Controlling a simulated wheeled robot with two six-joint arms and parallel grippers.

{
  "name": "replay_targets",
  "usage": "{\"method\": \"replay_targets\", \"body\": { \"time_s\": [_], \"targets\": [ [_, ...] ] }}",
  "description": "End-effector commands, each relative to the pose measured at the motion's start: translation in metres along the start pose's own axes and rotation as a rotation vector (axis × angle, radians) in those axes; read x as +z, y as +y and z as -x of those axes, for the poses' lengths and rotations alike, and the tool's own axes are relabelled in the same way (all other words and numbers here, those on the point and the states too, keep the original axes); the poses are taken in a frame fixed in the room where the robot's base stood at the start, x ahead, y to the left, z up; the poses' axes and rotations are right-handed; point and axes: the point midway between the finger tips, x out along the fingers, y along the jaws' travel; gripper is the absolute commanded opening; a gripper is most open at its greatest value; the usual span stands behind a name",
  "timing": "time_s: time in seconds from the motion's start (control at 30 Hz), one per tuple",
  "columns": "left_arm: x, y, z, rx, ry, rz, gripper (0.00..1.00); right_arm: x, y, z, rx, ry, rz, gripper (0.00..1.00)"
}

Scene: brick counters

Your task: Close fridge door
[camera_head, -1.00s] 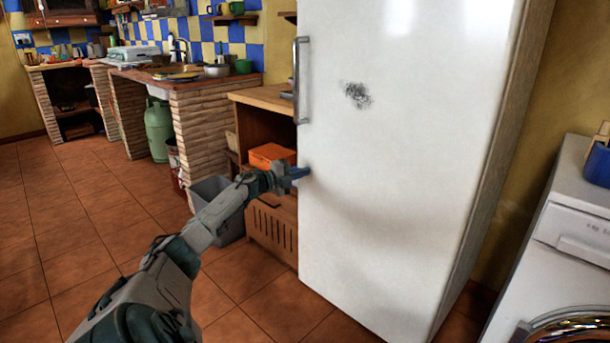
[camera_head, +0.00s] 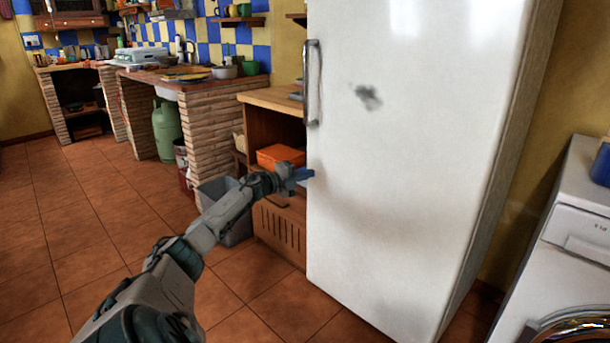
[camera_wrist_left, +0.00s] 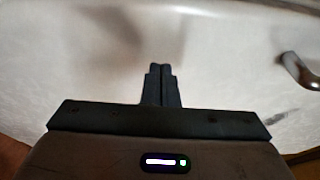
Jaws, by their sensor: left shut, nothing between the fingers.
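The white fridge door (camera_head: 400,150) fills the middle of the head view. It looks flush with the fridge body (camera_head: 515,130), with no gap that I can see. Its metal handle (camera_head: 313,83) is on the left edge and also shows at the right of the left wrist view (camera_wrist_left: 302,72). My left gripper (camera_head: 310,174) is at the door's left edge, below the handle. In the left wrist view the left gripper (camera_wrist_left: 161,70) is shut, empty, and points at the white door surface (camera_wrist_left: 95,60). I cannot tell whether the fingertips touch it. My right gripper is not in view.
A wooden cabinet (camera_head: 270,99) with an orange box (camera_head: 280,156) stands left of the fridge, with a grey bin (camera_head: 222,200) before it. A washing machine (camera_head: 570,225) is at the right. The tiled floor (camera_head: 85,210) at the left is clear.

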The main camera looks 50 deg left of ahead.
Motion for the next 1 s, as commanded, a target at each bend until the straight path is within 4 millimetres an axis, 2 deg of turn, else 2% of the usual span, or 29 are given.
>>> {"method": "replay_targets", "body": {
  "time_s": [0.07, 0.4, 0.6, 0.8, 1.0],
  "targets": [
    [0.000, 0.001, 0.004, 0.005, 0.005, 0.001, 0.00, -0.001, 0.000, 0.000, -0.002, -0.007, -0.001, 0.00],
    [0.030, 0.005, 0.058, 0.010, 0.006, 0.003, 0.00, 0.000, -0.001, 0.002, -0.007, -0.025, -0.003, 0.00],
    [0.043, 0.006, 0.082, 0.009, 0.007, 0.004, 0.00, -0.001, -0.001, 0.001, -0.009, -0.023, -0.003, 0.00],
    [0.046, 0.005, 0.088, 0.006, 0.008, 0.003, 0.00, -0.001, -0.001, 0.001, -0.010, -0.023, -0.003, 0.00],
    [0.043, 0.007, 0.086, 0.005, 0.014, 0.007, 0.00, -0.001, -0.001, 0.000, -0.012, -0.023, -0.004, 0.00]
  ]
}}
